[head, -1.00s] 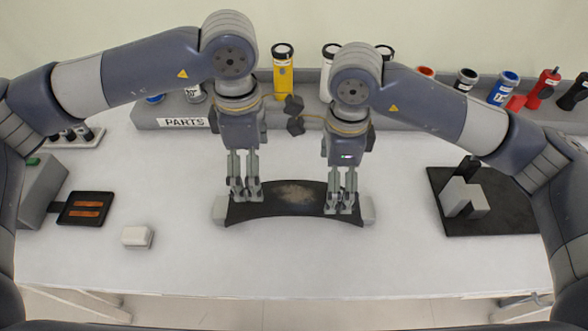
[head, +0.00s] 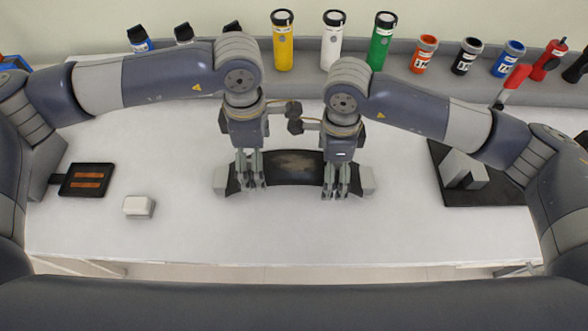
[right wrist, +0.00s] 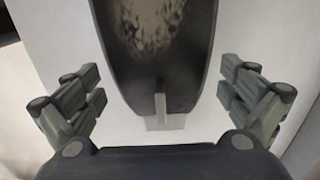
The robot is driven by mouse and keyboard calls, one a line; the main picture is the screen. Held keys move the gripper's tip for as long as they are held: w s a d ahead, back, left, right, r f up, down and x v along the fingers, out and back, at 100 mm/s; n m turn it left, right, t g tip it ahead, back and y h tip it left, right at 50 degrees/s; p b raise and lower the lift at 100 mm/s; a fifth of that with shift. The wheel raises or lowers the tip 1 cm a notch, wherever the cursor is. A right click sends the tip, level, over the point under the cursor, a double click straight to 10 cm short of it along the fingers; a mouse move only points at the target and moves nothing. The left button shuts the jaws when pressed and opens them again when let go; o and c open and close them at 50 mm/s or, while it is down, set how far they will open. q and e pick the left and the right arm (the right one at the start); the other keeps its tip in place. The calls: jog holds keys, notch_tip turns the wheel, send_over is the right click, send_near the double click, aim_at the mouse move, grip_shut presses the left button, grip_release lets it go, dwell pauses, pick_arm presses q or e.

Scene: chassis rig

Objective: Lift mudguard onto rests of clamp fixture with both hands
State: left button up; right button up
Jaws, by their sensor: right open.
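The mudguard (head: 293,168) is a dark, curved piece with a worn brownish patch, lying crosswise in the middle of the table in the head view. A pale grey block shows at its left end (head: 220,180) and right end (head: 367,181). My left gripper (head: 249,188) is over its left part and looks open. My right gripper (head: 338,190) is over its right part, open. In the right wrist view the mudguard (right wrist: 155,60) runs between my spread fingers, apart from both. A grey block with an upright post (right wrist: 162,118) shows at its end. I cannot tell whether my left fingers touch the mudguard.
A black plate with grey blocks (head: 500,190) is at the right. A dark tray with copper strips (head: 87,180) and a small white block (head: 139,206) are at the left. Several coloured bottles (head: 283,45) stand along the back. The front table strip (head: 290,230) is clear.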

pick_arm(q)
jog(key=shift+f, duration=1.3)
pick_arm(e)
jog(key=shift+f, duration=1.3)
pick_arm(q)
jog(key=shift+c, duration=0.3)
pick_arm(e)
jog(key=shift+c, duration=0.3)
pick_arm(q)
jog(key=c, duration=1.4)
pick_arm(e)
jog(key=c, duration=1.4)
jog(key=shift+c, duration=0.2)
